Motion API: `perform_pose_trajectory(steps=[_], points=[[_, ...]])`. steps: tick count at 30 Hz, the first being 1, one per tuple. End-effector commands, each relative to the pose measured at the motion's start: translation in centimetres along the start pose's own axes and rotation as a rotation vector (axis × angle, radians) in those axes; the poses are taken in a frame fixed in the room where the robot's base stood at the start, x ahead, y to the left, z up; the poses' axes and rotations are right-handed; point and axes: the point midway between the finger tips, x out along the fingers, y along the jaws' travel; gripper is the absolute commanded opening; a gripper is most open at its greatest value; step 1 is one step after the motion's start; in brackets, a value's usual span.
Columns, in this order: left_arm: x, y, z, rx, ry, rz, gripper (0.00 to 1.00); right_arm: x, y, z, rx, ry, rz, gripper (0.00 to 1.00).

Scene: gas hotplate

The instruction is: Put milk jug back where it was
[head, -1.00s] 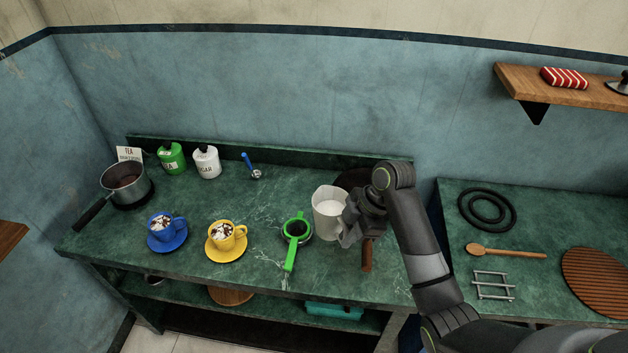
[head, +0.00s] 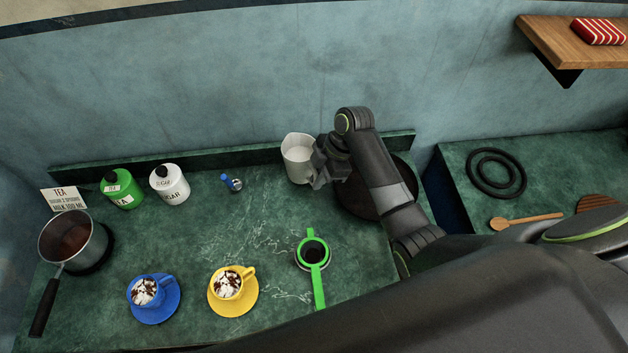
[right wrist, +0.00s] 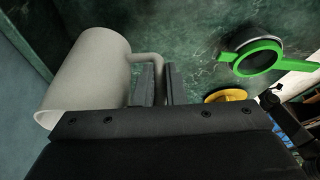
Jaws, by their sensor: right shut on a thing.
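The white milk jug (head: 297,157) is near the back edge of the green marble counter, left of the dark pan. My right gripper (head: 326,163) is shut on the jug's handle, on the jug's right side. In the right wrist view the jug (right wrist: 88,75) and its handle between the jaws of my right gripper (right wrist: 158,84) show close up. The jug looks upright in the head view, with white milk inside. I cannot tell whether its base touches the counter. My left gripper is not in view.
A dark pan (head: 368,196) lies right of the jug, partly under my arm. A green strainer (head: 314,252), yellow cup (head: 229,284) and blue cup (head: 146,291) stand nearer the front. A blue-handled scoop (head: 232,181) lies left of the jug, with clear counter between.

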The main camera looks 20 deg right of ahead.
Motion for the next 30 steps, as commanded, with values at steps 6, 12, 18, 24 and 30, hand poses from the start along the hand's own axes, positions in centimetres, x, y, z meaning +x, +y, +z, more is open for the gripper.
perform_pose_trajectory(steps=[6,12,18,24,30], points=[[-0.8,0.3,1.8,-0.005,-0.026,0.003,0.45,2.2,-0.1,0.9,0.001,-0.001,-0.001,0.00],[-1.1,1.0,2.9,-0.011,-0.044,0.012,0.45,3.9,-0.1,1.6,-0.002,0.000,0.002,0.00],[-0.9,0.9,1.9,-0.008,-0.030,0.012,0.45,4.0,-0.1,1.6,-0.003,0.000,0.004,0.00],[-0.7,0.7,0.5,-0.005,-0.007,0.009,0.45,4.2,-0.1,1.8,-0.001,-0.001,0.001,0.14],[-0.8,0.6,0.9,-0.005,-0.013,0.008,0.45,4.2,-0.1,1.8,-0.001,-0.001,0.001,0.32]])
